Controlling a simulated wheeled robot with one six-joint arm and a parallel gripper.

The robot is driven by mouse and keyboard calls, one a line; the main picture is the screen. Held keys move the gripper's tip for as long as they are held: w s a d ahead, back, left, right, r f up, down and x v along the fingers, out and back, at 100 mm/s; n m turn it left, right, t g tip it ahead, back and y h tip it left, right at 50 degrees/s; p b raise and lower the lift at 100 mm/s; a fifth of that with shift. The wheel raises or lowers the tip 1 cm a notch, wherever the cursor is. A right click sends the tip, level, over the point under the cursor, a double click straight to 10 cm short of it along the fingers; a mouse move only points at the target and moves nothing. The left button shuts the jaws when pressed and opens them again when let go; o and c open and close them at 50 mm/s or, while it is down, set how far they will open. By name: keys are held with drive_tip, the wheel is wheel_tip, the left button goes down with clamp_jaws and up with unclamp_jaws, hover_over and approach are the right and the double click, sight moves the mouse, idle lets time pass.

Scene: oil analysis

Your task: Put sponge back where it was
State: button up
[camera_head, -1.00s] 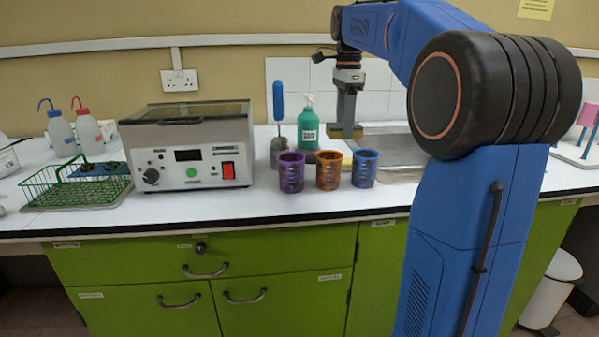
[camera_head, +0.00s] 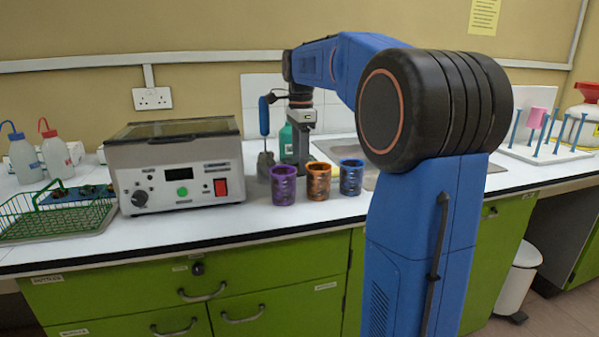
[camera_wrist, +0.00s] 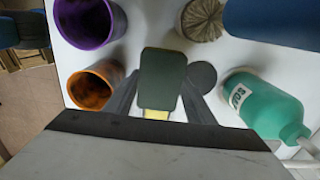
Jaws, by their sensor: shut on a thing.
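My gripper (camera_head: 302,165) is shut on the sponge and holds it low over the counter, behind the cups and in front of the green soap bottle (camera_head: 286,143). In the wrist view the sponge (camera_wrist: 162,80) shows a dark green face and a thin yellow edge between the dark fingers. In the head view the sponge is hidden behind the cups and gripper. I cannot tell whether it touches the counter.
A purple cup (camera_head: 283,187), an orange cup (camera_head: 319,182) and a blue cup (camera_head: 351,179) stand in front of my gripper. A blue-handled brush (camera_head: 264,116) stands left. The soap bottle is also close in the wrist view (camera_wrist: 262,104). The sink (camera_head: 345,147) lies right.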

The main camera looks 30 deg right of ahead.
drive_tip(key=shift+f, duration=2)
drive_tip(key=o, duration=0.9)
drive_tip(key=shift+f, duration=0.15)
wheel_tip(320, 180, up, 12)
drive_tip(key=shift+r, duration=0.2)
